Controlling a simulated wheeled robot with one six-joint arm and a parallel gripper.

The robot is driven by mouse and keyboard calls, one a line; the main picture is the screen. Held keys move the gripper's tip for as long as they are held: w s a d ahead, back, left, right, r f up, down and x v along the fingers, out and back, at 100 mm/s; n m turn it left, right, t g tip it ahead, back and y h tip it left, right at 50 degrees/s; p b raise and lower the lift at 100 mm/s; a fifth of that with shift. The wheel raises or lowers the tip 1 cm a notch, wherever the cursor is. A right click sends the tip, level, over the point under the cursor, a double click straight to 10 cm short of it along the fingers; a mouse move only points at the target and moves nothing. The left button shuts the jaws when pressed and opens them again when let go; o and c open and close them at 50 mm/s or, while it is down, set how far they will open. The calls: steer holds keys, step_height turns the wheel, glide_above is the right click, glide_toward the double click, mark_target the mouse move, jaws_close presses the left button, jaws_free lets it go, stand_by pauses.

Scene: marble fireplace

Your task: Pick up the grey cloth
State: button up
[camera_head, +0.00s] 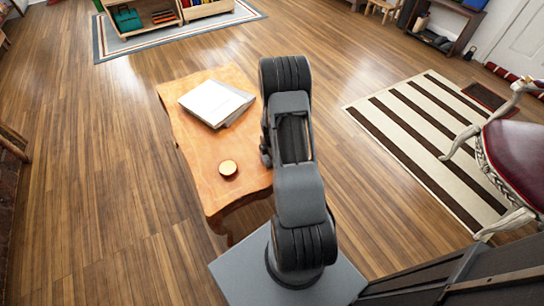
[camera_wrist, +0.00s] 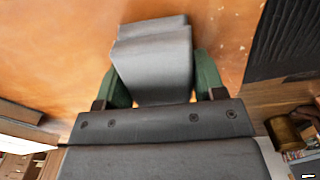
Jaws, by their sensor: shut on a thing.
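The grey cloth (camera_wrist: 155,50) shows in the wrist view as a folded, block-like grey shape with a stepped far edge. It lies between the two green fingers of my gripper (camera_wrist: 162,80), which are shut on it from both sides. The orange-brown wooden table top (camera_wrist: 60,50) is behind and below it; whether the cloth touches the table I cannot tell. In the head view my arm hides the cloth and the fingers at the right edge of the table (camera_head: 190,135).
On the table lie a white and grey flat stack (camera_head: 215,101) and a small round light-wood piece (camera_head: 228,168). A striped rug (camera_head: 430,150) and a red-seated chair (camera_head: 515,150) stand to the right. Open wooden floor lies left of the table.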

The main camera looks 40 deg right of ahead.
steer(key=shift+r, duration=0.1)
steer(key=shift+r, duration=0.25)
steer(key=r, duration=0.1)
steer(key=r+p, duration=0.1)
steer(key=r, duration=0.1)
steer(key=shift+s+r, duration=0.25)
steer(key=shift+s, duration=0.1)
steer(key=s+a+r+p, duration=0.2)
steer(key=s+r, duration=0.6)
steer(key=s, duration=0.5)
steer(key=shift+a+r+p, duration=0.4)
steer(key=shift+a, duration=0.25)
